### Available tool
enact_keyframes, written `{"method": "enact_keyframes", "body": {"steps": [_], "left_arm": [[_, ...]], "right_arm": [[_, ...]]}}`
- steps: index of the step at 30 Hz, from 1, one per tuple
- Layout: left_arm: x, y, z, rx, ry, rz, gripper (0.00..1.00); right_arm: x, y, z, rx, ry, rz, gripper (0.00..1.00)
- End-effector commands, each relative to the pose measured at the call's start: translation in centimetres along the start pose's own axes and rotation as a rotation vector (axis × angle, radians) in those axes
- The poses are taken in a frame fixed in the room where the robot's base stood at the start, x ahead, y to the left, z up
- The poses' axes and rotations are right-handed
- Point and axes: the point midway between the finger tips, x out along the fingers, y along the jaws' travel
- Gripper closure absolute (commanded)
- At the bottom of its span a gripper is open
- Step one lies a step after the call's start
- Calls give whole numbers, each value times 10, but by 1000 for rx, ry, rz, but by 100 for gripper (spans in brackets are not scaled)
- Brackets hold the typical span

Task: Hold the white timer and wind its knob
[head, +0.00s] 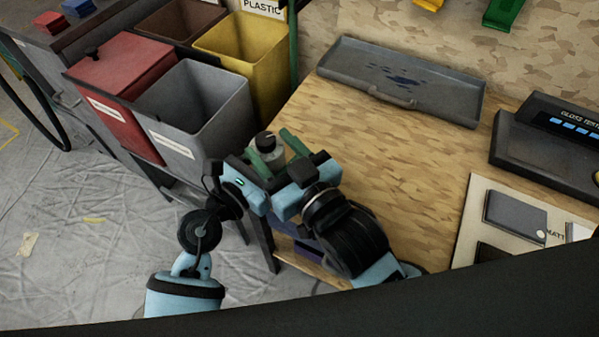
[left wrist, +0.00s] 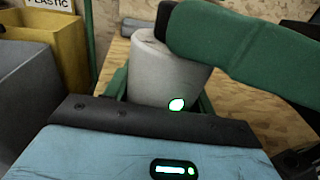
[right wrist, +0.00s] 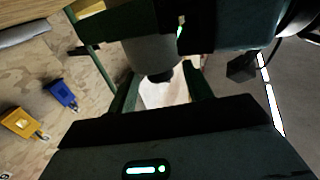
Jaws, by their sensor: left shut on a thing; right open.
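The white timer (head: 275,158) is a pale cylinder with a black knob (head: 265,140) on one end. It is held above the near left edge of the workbench. My left gripper (head: 264,162) is shut around its body, which fills much of the left wrist view (left wrist: 168,75). My right gripper (head: 286,146) is close beside it. In the right wrist view the timer (right wrist: 150,55) shows with its dark knob (right wrist: 160,76) near the open green fingers (right wrist: 160,88). I cannot tell whether they touch the knob. In the left wrist view a green right finger covers the timer's upper right.
The wooden workbench (head: 400,160) carries a grey tray (head: 400,85) at the back and a dark tester (head: 550,140) at the right. A board (head: 510,215) with dark panels lies near it. Grey (head: 205,110), red (head: 120,75) and yellow (head: 245,50) bins stand at the left.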

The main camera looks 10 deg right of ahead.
Motion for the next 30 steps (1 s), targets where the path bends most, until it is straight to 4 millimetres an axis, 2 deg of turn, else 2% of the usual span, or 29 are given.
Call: {"method": "enact_keyframes", "body": {"steps": [6, 13, 19, 30], "left_arm": [[0, 0, 0, 0, 1, 0, 72], [0, 0, 0, 0, 1, 0, 72], [0, 0, 0, 0, 1, 0, 72], [0, 0, 0, 0, 0, 0, 72]], "right_arm": [[-46, 0, 1, 0, -3, 0, 49], [-80, 0, 1, -1, -2, 0, 49], [-92, 0, 0, -1, -1, 0, 49], [-94, 0, 0, -3, 1, 0, 48]]}}
